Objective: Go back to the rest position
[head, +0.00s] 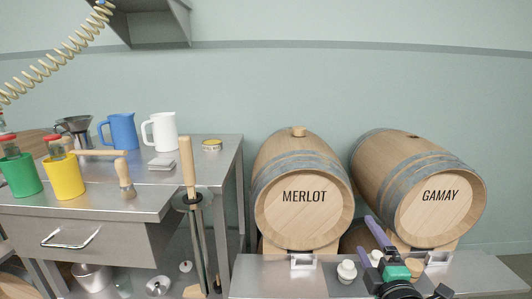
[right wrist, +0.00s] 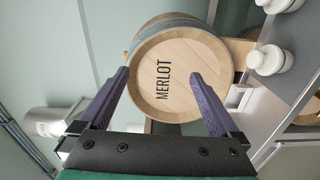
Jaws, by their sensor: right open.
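My right gripper (head: 367,238) is open, its two purple fingers apart with nothing between them. It is low in front of the two barrels, nearer the Gamay one. In the right wrist view the open fingers (right wrist: 160,76) frame the end of the barrel marked MERLOT (right wrist: 170,95), apart from it. That Merlot barrel (head: 302,205) lies on its side with a wooden bung (head: 298,131) on top. The Gamay barrel (head: 435,205) lies to its right, with a dark spot on top. My left gripper is not in view.
A steel bench (head: 300,280) in front of the barrels bears small white jars (head: 347,270). At left, a steel table (head: 130,205) holds green (head: 20,175) and yellow (head: 63,178) cups, a blue jug (head: 122,131), a white jug (head: 160,133) and a mallet (head: 125,178). A coiled hose (head: 55,65) hangs upper left.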

